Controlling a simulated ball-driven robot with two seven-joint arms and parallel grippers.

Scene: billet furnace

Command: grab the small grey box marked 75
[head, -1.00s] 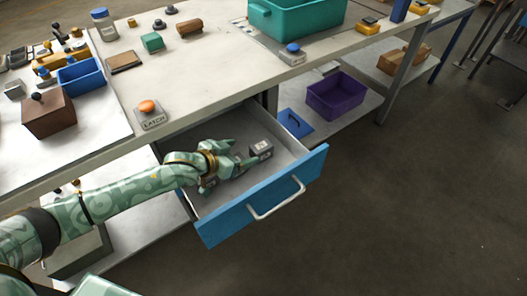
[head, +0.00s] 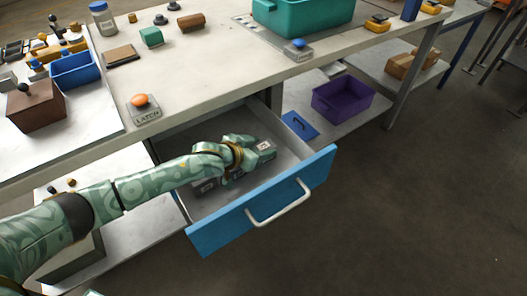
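A small grey box (head: 266,147) with a pale label on top lies in the open blue-fronted drawer (head: 265,203); its number is too small to read. My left gripper (head: 253,155) reaches into the drawer from the left, with its fingers right at this box. The fingers overlap the box's near left part, and I cannot tell whether they are closed on it. Another grey box (head: 206,186) with a pale mark lies in the drawer, partly hidden under my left wrist. My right gripper is not in view.
The worktop edge runs above the drawer, with an orange LATCH button (head: 141,103) on it. A blue button (head: 298,46) and a teal bin (head: 304,18) stand farther back. A purple bin (head: 341,100) sits on the lower shelf at right.

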